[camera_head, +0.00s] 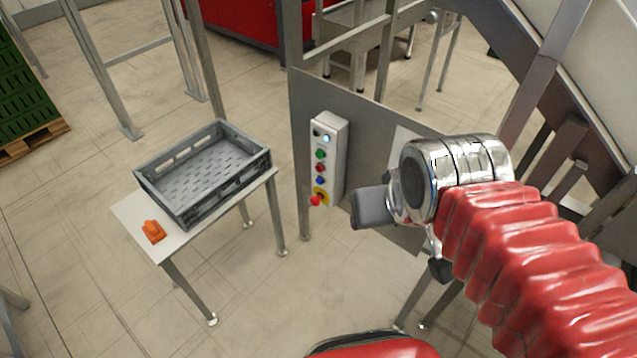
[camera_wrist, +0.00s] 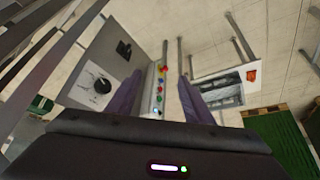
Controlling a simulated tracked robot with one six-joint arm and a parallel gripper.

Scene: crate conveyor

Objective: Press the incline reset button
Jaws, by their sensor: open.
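A pale control box (camera_head: 328,160) is mounted on a grey metal panel. Down its front are a black-and-white control, a lit bluish-white button (camera_head: 326,139), a green button (camera_head: 320,154), a red button (camera_head: 320,167), a blue button (camera_head: 320,180) and a red emergency stop (camera_head: 316,200) on yellow. Their labels are too small to read, so I cannot tell which is the incline reset. My gripper (camera_head: 395,237) is open and empty, to the right of the box in the head view. In the wrist view, the box (camera_wrist: 154,92) shows between my spread fingers (camera_wrist: 157,100), apart from them.
A grey crate (camera_head: 205,172) and an orange object (camera_head: 153,232) sit on a small white table (camera_head: 135,212) left of the box. Green crates on a pallet (camera_head: 28,142) stand far left. Metal frames surround the panel; the floor before the box is clear.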

